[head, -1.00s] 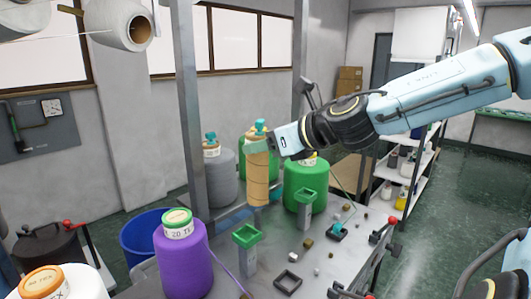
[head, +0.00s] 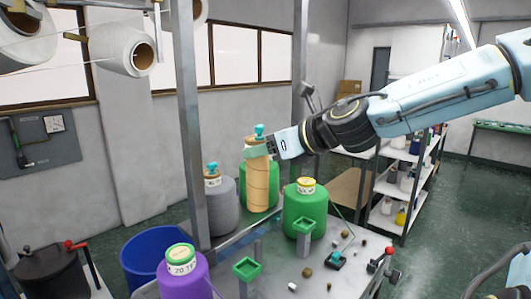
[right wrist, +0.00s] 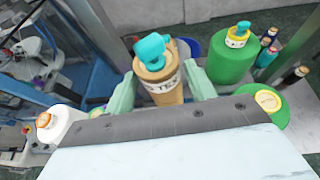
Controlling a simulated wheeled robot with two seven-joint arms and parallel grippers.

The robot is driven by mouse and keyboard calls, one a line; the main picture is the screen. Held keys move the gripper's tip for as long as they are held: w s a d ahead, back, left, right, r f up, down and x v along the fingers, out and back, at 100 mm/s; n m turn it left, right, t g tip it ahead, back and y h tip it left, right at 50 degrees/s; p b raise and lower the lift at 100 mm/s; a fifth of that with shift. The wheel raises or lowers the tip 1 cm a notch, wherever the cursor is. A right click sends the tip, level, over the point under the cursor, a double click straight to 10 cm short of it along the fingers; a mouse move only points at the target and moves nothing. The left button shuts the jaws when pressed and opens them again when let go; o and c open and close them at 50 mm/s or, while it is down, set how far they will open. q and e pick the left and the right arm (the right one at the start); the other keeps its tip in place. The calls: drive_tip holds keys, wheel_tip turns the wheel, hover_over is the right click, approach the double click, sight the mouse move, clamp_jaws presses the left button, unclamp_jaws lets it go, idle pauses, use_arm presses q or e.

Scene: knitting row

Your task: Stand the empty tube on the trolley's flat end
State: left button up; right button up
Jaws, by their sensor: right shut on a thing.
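The empty tube (head: 259,185) is tan with spiral seams and hangs upright in my right gripper (head: 260,151). The pale green fingers are shut on its upper part. A teal knob sits at its top. In the right wrist view, the tube (right wrist: 165,92) is between the two fingers, with a printed label below the teal knob. A grey-topped surface (head: 318,285), apparently the trolley, is below and nearer; its flat end cannot be made out for certain. My left gripper is not in view.
A green cone stands behind the tube, mostly hidden. A grey cone (head: 223,205), another green cone (head: 303,212) and a purple cone (head: 183,280) stand around. Green-topped posts (head: 246,268) and small blocks are on the grey top. A blue bin (head: 150,255) is left.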

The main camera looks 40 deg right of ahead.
drive_tip(key=shift+r, duration=3.7)
